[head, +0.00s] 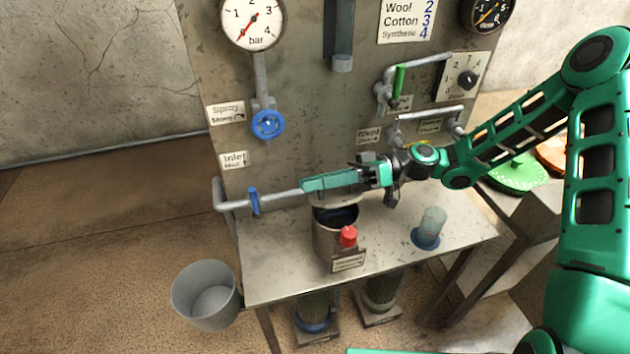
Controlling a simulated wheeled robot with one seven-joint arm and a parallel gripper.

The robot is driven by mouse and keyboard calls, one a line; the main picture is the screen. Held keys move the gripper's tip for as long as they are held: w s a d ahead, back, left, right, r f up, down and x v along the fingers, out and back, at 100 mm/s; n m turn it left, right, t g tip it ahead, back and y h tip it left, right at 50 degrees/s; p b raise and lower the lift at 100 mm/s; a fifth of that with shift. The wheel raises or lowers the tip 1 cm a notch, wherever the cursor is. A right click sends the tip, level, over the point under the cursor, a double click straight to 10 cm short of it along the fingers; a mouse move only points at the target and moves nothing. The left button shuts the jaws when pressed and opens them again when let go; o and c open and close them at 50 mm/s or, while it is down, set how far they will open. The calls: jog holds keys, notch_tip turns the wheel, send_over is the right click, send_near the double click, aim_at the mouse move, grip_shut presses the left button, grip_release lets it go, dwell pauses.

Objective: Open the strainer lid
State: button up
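The strainer (325,240) is a grey metal pot on the metal table, with a small red knob (348,236) at its front and a label plate below. Its dark inside shows through the top. A pale grey edge that looks like the strainer lid (338,200) is raised at the back of the opening, partly hidden by my gripper. My gripper (312,184) reaches in from the right and lies nearly level just above and behind the opening. One long teal finger shows; the gap between the fingers is hidden, and contact with the lid is unclear.
An inlet pipe with a blue handle (254,201) runs left of my gripper. A blue valve wheel (267,124) and gauge (252,22) are on the back panel. A clear cup (431,226) stands right on the table (390,250). A grey bucket (206,295) is at lower left.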

jog(key=shift+o, duration=0.8)
jog(key=shift+w+d, duration=0.15)
jog(key=shift+d, duration=0.1)
jog(key=shift+v, duration=3.55)
jog(key=shift+f, duration=0.1)
